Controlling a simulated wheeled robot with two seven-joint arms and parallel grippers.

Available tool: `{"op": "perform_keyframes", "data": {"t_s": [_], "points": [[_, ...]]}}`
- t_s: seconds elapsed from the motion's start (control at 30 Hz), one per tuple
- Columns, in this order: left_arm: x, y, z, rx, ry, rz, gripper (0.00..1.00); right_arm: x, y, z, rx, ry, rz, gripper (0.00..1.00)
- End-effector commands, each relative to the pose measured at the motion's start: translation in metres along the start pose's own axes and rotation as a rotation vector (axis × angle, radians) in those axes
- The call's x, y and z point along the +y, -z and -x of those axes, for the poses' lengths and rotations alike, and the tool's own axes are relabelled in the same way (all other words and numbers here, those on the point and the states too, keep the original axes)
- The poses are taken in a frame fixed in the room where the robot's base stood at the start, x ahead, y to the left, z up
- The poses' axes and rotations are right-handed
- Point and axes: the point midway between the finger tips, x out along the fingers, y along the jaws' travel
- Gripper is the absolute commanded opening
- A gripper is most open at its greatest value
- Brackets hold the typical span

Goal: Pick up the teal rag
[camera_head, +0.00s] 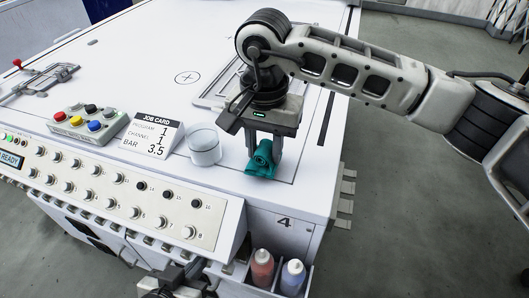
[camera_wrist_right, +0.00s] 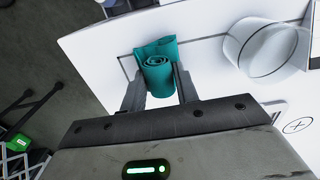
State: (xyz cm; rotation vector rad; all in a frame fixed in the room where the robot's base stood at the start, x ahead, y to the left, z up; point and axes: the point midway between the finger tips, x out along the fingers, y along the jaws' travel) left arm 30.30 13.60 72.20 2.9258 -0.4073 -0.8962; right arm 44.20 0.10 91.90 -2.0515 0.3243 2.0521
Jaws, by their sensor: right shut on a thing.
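The teal rag (camera_head: 261,163) is rolled up near the front right corner of the white bench top (camera_head: 140,75). My right gripper (camera_head: 264,148) points down over it and is shut on it. In the right wrist view the rolled rag (camera_wrist_right: 158,72) sits between the two fingers of the right gripper (camera_wrist_right: 160,88). I cannot tell whether the rag touches the bench top. My left gripper (camera_head: 178,284) shows only partly at the bottom edge, below the control panel, and its fingers are not clear.
A clear round container (camera_head: 204,146) stands just left of the rag, beside the job card (camera_head: 152,138). A button box (camera_head: 87,122) is further left. A control panel (camera_head: 120,195) runs along the front.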

Motion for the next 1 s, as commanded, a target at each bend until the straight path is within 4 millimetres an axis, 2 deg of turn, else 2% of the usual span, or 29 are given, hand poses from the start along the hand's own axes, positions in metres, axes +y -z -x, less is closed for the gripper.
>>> {"op": "perform_keyframes", "data": {"t_s": [0.07,0.33,0.5,0.6,0.8,1.0], "points": [[0.000,-0.004,-0.003,0.002,-0.002,0.003,0.00,-0.001,0.001,0.016,0.007,0.003,0.001,0.08],[0.001,-0.002,-0.002,0.009,-0.007,0.011,0.00,-0.056,-0.017,0.080,0.004,0.001,0.002,0.08],[0.001,0.000,-0.001,0.014,-0.008,0.014,0.00,-0.098,-0.030,0.097,0.003,-0.001,0.000,0.08],[0.001,0.002,0.000,0.016,-0.007,0.013,0.00,-0.114,-0.034,0.105,0.001,-0.001,0.001,0.08],[0.001,0.004,0.001,0.016,-0.005,0.009,0.00,-0.130,-0.038,0.112,0.001,0.000,-0.001,0.08],[0.000,-0.001,0.000,0.007,-0.003,0.008,0.00,-0.135,-0.039,0.114,0.001,0.000,0.000,0.08]]}}
